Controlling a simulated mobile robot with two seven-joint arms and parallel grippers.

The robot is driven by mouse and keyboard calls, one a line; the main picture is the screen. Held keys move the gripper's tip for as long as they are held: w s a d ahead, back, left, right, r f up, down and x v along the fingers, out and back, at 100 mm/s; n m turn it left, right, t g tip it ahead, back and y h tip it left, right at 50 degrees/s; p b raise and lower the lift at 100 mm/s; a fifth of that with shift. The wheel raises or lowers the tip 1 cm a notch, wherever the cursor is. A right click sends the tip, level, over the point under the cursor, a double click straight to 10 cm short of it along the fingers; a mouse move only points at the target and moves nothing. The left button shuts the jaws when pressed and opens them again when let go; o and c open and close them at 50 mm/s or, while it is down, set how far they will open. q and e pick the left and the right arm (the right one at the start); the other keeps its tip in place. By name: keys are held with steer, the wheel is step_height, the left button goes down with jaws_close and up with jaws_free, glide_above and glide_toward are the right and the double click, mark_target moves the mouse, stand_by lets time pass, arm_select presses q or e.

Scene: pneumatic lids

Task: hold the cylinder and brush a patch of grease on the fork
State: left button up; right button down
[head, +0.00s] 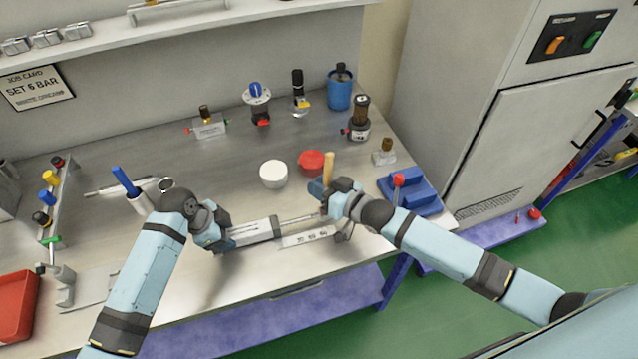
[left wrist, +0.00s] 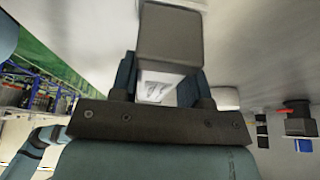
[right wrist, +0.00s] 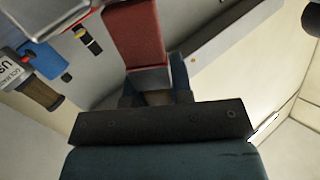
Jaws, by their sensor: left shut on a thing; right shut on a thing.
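The cylinder (head: 255,231), a silver-grey body with dark end caps, lies level over the front of the bench. My left gripper (head: 226,238) is shut around it near its left end; a dark cap (left wrist: 168,40) fills the left wrist view. Its thin rod (head: 298,218) points right, toward my right gripper (head: 328,190). The fork at the rod's tip is hidden or too small to make out. My right gripper is shut on a brush, whose wooden handle (head: 328,168) stands up from the fingers.
A white bowl (head: 273,174) and a red pot (head: 311,162) stand just behind the rod. A marked plate (head: 305,237) lies in front of it. A blue fixture (head: 415,190) with a red knob is at the right. Valves and a blue canister (head: 340,92) stand further back.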

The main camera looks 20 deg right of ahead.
steer(key=shift+w, duration=0.15)
steer(key=shift+w, duration=0.45)
steer(key=shift+w+f, duration=0.1)
steer(key=shift+w, duration=0.1)
steer(key=shift+w, duration=0.25)
step_height(320, 180, up, 7)
stand_by(0.7)
